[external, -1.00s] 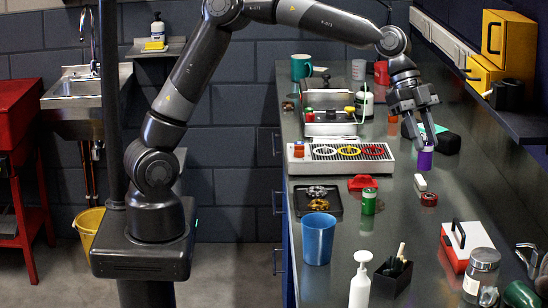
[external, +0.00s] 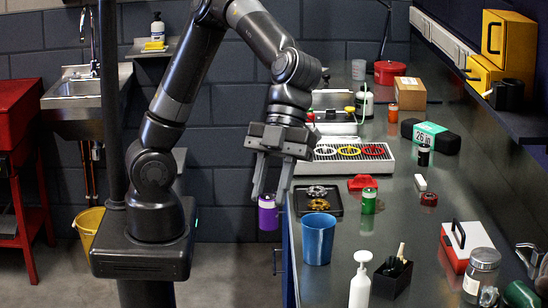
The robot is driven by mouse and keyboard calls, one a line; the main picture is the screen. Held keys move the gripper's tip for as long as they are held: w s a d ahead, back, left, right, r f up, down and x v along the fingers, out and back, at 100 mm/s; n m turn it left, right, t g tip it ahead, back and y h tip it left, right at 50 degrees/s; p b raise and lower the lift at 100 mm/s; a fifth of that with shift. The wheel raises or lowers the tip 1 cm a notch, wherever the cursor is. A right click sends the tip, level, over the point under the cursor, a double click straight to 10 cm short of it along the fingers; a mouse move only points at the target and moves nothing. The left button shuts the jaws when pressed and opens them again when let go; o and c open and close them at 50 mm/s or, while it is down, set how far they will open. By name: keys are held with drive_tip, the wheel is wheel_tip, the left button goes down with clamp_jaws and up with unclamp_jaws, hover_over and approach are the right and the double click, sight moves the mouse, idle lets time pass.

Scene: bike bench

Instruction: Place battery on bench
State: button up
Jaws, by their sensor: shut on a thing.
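A purple battery (external: 268,214) with a light top hangs roughly upright between the fingertips of my gripper (external: 270,196). My gripper is shut on it and points down. In the picture, the battery is just left of the long dark bench (external: 340,265), beside its left edge and the black tray. It appears to be in the air, clear of the bench top. Other batteries stand on the bench: a green one (external: 369,201), a black one (external: 424,155) and an orange one (external: 392,113). My arm hides part of the bench's far left.
A black tray (external: 333,208) with round parts and a blue cup (external: 319,240) stand near the bench's left edge. Behind is a grey drip tray (external: 384,166) with coloured rings. A red part (external: 361,183) lies beside the green battery. The bench's right middle is mostly clear.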

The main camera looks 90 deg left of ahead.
sight(276, 211)
drive_tip(key=f, duration=0.4)
drive_tip(key=shift+w+a, duration=0.1)
drive_tip(key=shift+w, duration=0.1)
drive_tip(key=shift+w+f, duration=0.2)
drive_tip(key=shift+f, duration=0.15)
drive_tip(key=shift+w+a+f, duration=0.5)
drive_tip(key=shift+w+f, duration=1.3)
drive_tip(key=shift+w+a+f, duration=0.55)
drive_tip(key=shift+w+f, duration=1.25)
drive_tip(key=shift+w, duration=0.05)
drive_tip(key=shift+w+a+f, duration=0.5)
drive_tip(key=shift+w+f, duration=1.3)
drive_tip(key=shift+f, duration=0.1)
drive_tip(key=o, duration=1.1)
drive_tip(key=shift+c, duration=0.2)
